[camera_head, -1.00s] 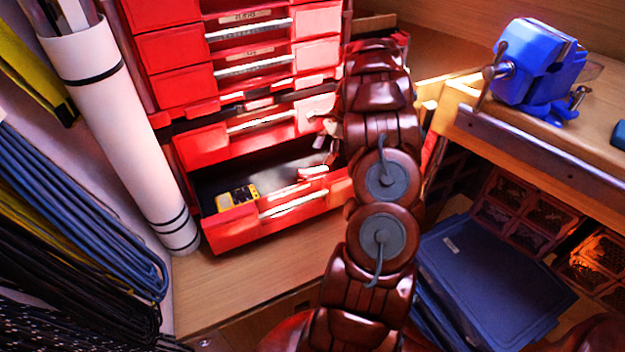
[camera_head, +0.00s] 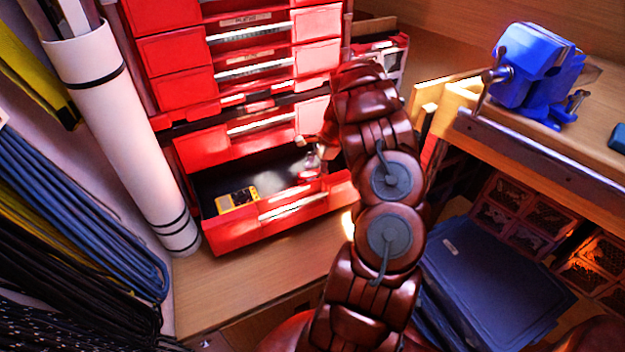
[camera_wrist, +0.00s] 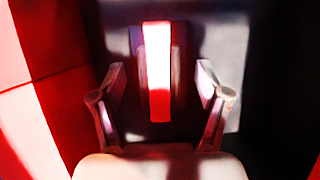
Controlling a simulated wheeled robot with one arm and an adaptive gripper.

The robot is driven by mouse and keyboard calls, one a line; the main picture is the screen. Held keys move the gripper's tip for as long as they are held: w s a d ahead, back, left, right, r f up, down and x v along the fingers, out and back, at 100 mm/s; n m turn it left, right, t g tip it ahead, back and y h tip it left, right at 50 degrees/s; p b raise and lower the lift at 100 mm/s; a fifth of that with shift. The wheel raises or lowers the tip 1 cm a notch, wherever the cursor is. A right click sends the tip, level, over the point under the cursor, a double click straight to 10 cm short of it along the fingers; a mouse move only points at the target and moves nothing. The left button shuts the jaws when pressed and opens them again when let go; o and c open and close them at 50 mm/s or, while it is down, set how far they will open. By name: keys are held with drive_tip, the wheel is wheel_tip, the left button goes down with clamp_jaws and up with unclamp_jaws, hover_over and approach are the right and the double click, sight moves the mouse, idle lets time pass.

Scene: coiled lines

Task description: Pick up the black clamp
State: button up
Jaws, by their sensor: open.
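The open red drawer (camera_head: 235,238) holds the scene of work in the head view. My gripper (camera_wrist: 160,85) is open, with one finger on each side of a dark, upright-looking object (camera_wrist: 176,62) with a bright red and white strip down its middle. This may be the black clamp, but the view is blurred and I cannot be sure. The fingers appear apart from it. In the head view my gripper (camera_head: 312,163) is small and low at the right part of the drawer, and a reddish-white patch beneath it is partly hidden.
A yellow and black meter (camera_head: 237,200) lies at the drawer's left. Closed red drawers (camera_head: 175,55) rise behind. A white tube (camera_head: 120,130) stands to the left. A workbench with a blue vise (camera_head: 538,75) is at the right, with blue folders (camera_head: 490,275) below.

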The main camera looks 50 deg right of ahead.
drive_tip(key=shift+f, duration=0.25)
idle(0.5)
clamp_jaws()
idle(0.7)
